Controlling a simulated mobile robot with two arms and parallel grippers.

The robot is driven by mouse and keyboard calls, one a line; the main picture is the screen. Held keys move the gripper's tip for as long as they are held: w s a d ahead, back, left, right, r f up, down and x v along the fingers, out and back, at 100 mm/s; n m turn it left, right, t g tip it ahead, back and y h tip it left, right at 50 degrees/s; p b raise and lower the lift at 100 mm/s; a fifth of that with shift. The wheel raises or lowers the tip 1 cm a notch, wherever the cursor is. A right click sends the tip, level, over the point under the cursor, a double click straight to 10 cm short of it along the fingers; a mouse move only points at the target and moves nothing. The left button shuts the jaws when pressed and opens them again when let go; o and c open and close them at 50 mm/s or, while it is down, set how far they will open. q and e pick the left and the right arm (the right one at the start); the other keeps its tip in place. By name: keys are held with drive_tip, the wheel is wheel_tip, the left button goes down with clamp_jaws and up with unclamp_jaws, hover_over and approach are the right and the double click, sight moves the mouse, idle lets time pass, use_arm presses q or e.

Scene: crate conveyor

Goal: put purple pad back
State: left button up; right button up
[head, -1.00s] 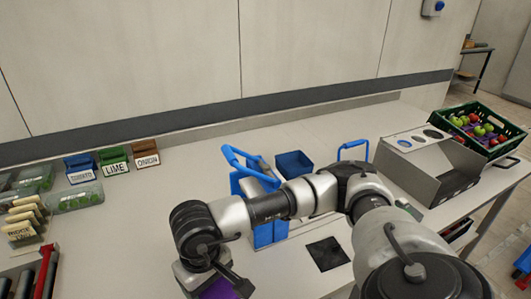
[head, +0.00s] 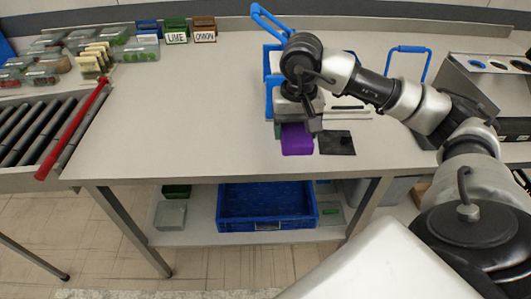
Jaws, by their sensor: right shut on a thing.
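The purple pad (head: 297,141) shows in the head view below my right gripper (head: 296,122), close over the table next to a black square mat (head: 336,143). My right gripper is shut on the pad; its fingers are mostly hidden by the wrist. I cannot tell whether the pad touches the table. My left gripper is not in the view.
A blue-handled device (head: 268,62) stands just behind my right wrist. Another blue handle (head: 408,50) and a metal box (head: 478,75) are to the right. A roller conveyor (head: 35,130) lies left. The table's left middle is clear. A blue crate (head: 267,226) sits on the shelf below.

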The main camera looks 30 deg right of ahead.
sight(266, 142)
drive_tip(key=shift+w+d+f, duration=0.1)
drive_tip(key=shift+w+f, duration=0.1)
drive_tip(key=shift+w, duration=0.25)
drive_tip(key=w+f, duration=0.1)
drive_tip(key=w, duration=0.1)
drive_tip(key=w+f+p, duration=0.1)
drive_tip(key=w+f, duration=0.1)
drive_tip(key=w, duration=0.1)
drive_tip(key=shift+w+f+p, duration=0.15)
drive_tip(key=shift+w+p, duration=0.15)
drive_tip(key=shift+p, duration=0.05)
drive_tip(key=w, duration=0.1)
drive_tip(key=w+f, duration=0.2)
drive_tip(key=w, duration=0.1)
drive_tip(key=shift+f+p, duration=0.25)
drive_tip(key=shift+p, duration=0.05)
drive_tip(key=shift+w+f, duration=0.3)
drive_tip(key=shift+f, duration=0.45)
wheel_tip(266, 142, down, 3)
drive_tip(key=shift+p, duration=0.55)
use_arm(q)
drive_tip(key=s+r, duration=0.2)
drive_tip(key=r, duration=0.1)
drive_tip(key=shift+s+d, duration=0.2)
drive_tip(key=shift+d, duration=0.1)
